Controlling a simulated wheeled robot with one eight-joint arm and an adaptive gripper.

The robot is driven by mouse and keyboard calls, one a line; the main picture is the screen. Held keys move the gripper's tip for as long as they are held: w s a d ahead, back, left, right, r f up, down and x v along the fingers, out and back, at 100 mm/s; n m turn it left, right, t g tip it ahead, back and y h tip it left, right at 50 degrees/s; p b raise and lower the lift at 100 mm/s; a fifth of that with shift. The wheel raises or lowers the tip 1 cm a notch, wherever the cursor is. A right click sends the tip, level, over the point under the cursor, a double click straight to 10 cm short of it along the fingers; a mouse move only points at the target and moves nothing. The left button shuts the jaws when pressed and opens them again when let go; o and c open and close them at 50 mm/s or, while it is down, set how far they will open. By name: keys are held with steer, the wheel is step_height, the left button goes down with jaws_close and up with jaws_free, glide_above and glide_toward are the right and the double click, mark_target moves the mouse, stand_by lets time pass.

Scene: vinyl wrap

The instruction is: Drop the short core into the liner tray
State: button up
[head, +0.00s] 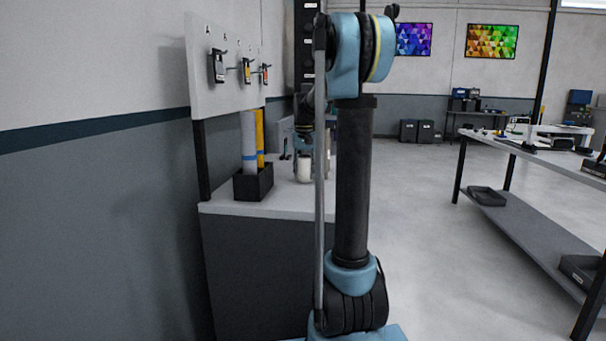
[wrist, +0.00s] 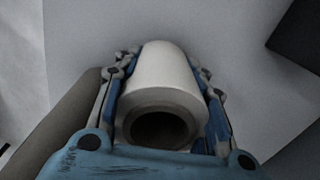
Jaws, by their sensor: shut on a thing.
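The short core is a white hollow roll (wrist: 168,72), with its dark open end facing the camera in the wrist view. My gripper (wrist: 160,62) is shut on it, with blue-and-grey fingers along both sides. In the head view, a small white cylinder (head: 304,169) shows low over the counter beside my arm; I cannot tell for sure that it is the held core. I cannot identify the liner tray for certain; a dark tray (head: 487,196) lies on the lower shelf of the right bench.
A grey counter (head: 225,208) holds a black box (head: 253,184) with upright grey and yellow rolls. A pegboard (head: 222,66) with hanging tools is above. A dark flat-edged object (wrist: 298,38) shows at the wrist view's upper right. Open floor lies between counter and bench.

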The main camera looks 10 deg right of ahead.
steer(key=o, duration=1.1)
